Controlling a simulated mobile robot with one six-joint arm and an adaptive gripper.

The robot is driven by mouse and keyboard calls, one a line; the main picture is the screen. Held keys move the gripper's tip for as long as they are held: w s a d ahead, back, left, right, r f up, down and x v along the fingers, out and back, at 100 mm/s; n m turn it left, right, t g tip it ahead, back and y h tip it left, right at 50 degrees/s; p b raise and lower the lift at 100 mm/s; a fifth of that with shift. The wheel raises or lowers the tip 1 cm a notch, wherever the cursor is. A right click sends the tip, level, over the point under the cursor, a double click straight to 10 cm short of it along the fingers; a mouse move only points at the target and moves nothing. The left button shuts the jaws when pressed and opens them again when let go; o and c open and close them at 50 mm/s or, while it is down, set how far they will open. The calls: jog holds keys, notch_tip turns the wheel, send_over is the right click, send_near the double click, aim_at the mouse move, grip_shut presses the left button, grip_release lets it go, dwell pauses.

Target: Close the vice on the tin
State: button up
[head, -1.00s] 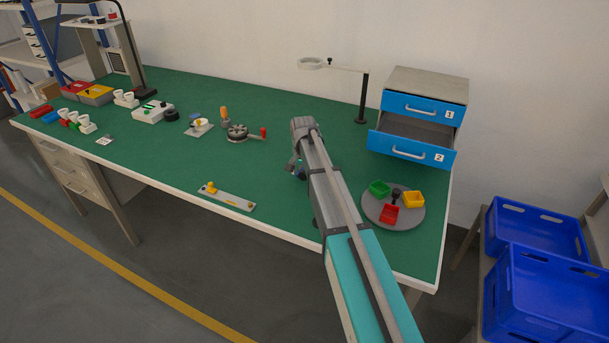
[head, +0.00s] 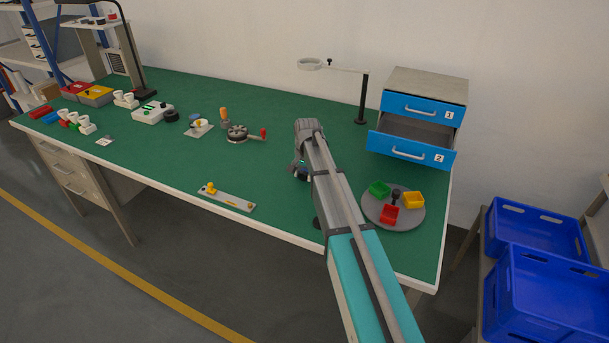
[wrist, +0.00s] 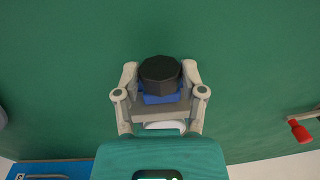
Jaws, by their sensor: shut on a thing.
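My gripper (wrist: 160,74) has its two fingers on either side of a small assembly in the wrist view, which I take to be the vice. It shows a blue part (wrist: 157,99) and a grey block (wrist: 148,110). The fingers press from left and right; the exact contact is hard to see. In the head view my gripper (head: 302,168) is low over the right part of the green bench, and my arm hides most of the vice.
A round device with a red-tipped handle (head: 263,134) stands left of my gripper. A turntable with coloured bins (head: 370,212) is to the right. The blue drawer unit (head: 425,88), with its lower drawer open, and a magnifier stand (head: 363,100) are behind.

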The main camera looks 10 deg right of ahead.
jog(key=t+y+b, duration=0.3)
jog(key=y, duration=0.1)
jog(key=shift+s+d+f, duration=0.3)
jog(key=shift+s+f, duration=0.05)
jog(key=shift+f, duration=0.05)
jog(key=shift+t+y+b, duration=0.6)
jog(key=shift+y+b, duration=0.3)
jog(key=shift+r+t+y+b, duration=0.1)
jog(key=shift+t+y+b, duration=0.2)
jog(key=shift+y+b, duration=0.15)
jog(key=o, duration=0.9)
jog(key=shift+d+r, duration=0.1)
jog(key=shift+o, duration=1.2)
jog(key=shift+w, duration=0.1)
